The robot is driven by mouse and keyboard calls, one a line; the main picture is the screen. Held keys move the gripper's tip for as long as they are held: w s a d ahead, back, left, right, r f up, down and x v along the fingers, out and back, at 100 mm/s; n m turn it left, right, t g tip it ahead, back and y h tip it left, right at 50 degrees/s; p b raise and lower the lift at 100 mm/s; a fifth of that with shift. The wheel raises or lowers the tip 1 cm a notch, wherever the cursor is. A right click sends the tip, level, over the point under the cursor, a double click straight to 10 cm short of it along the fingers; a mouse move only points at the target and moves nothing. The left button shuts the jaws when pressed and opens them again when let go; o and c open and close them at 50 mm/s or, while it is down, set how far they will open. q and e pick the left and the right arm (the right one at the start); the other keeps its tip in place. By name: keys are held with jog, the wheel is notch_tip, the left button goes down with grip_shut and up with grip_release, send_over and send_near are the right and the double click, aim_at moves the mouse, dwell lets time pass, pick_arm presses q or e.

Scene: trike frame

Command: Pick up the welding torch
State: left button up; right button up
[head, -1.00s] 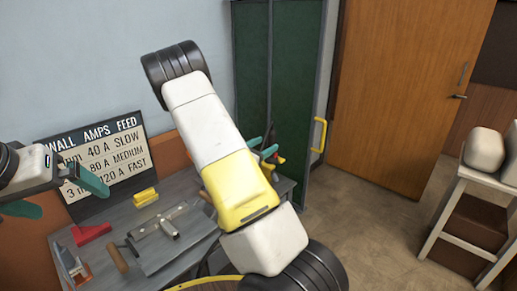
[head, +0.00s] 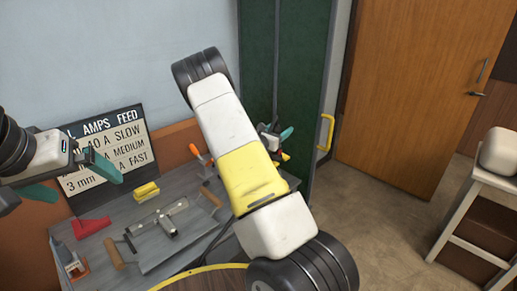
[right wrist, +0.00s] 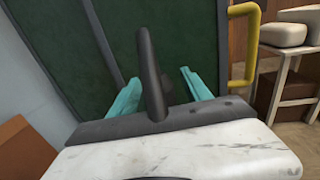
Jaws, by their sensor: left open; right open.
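I cannot make out the welding torch for certain. An orange-handled tool (head: 199,153) stands at the back of the bench, partly hidden by my right arm. Small red and yellow parts (head: 284,157) show by my right gripper (head: 276,140), too small to identify. That gripper is open, beyond my right arm and in front of the green cabinet. In the right wrist view its teal fingers are spread, with a dark post (right wrist: 151,75) between them that I cannot identify. My left gripper (head: 85,184) is open and empty at the left, in front of the sign.
The grey bench (head: 130,210) holds a yellow block (head: 147,192), a red wedge (head: 91,227) and metal tools with wooden handles (head: 168,222). A lettered sign (head: 100,150) stands behind. The green cabinet (head: 295,60) has a yellow handle (head: 326,132).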

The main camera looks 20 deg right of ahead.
grip_shut()
jog(key=shift+d, duration=0.1)
jog(key=shift+r, duration=0.15)
